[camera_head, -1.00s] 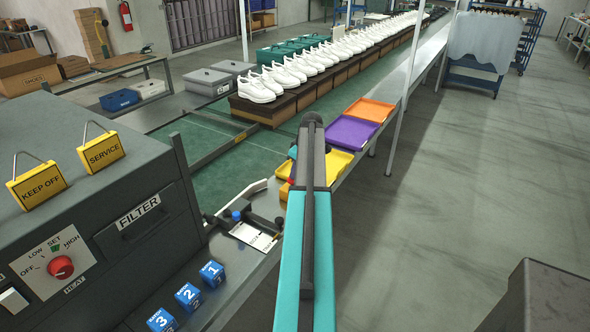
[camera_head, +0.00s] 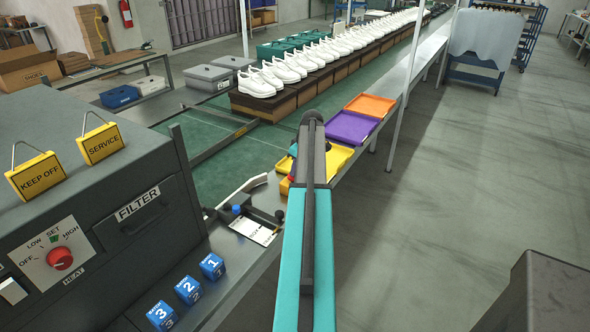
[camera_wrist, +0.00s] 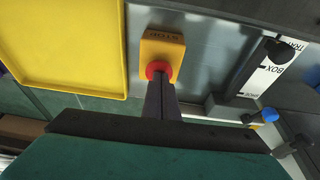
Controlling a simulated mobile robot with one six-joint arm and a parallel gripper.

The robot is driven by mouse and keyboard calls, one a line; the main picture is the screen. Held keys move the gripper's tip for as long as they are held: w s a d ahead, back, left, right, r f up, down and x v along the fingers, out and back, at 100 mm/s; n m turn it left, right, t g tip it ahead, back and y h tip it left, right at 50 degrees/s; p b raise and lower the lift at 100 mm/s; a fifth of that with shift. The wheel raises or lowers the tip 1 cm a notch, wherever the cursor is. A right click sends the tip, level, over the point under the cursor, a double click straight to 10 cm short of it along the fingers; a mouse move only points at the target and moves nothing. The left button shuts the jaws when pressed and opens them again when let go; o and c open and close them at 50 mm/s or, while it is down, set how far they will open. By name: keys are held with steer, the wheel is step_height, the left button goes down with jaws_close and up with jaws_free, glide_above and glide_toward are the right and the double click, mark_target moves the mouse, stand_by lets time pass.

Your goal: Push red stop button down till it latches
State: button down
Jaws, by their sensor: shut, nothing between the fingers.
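The red stop button (camera_wrist: 158,69) sits on a small yellow box marked STOP (camera_wrist: 162,46), upper middle of the wrist view. My gripper (camera_wrist: 160,84) is shut and empty. Its fingertips are right at the button's near edge and cover part of it. I cannot tell whether they touch it or how far down the button is.
A yellow tray (camera_wrist: 70,45) lies left of the box in the wrist view. Purple (camera_head: 352,128) and orange (camera_head: 371,107) trays lie farther along the bench. A blue-topped knob (camera_wrist: 270,115) and a BOX card (camera_wrist: 268,75) are to the right. A grey heater cabinet (camera_head: 155,222) stands left.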

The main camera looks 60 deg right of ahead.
steer(key=shift+s+a+f, duration=0.15)
steer(key=shift+f, duration=0.35)
step_height(320, 180, up, 5)
steer(key=shift+r+p, duration=0.1)
steer(key=shift+p, duration=1.05)
steer(key=shift+r+b, duration=0.2)
steer(key=shift+b, duration=0.15)
steer(key=b+v, duration=0.2)
steer(key=v, duration=0.7)
steer(key=shift+r, duration=0.2)
steer(key=shift+s, duration=0.1)
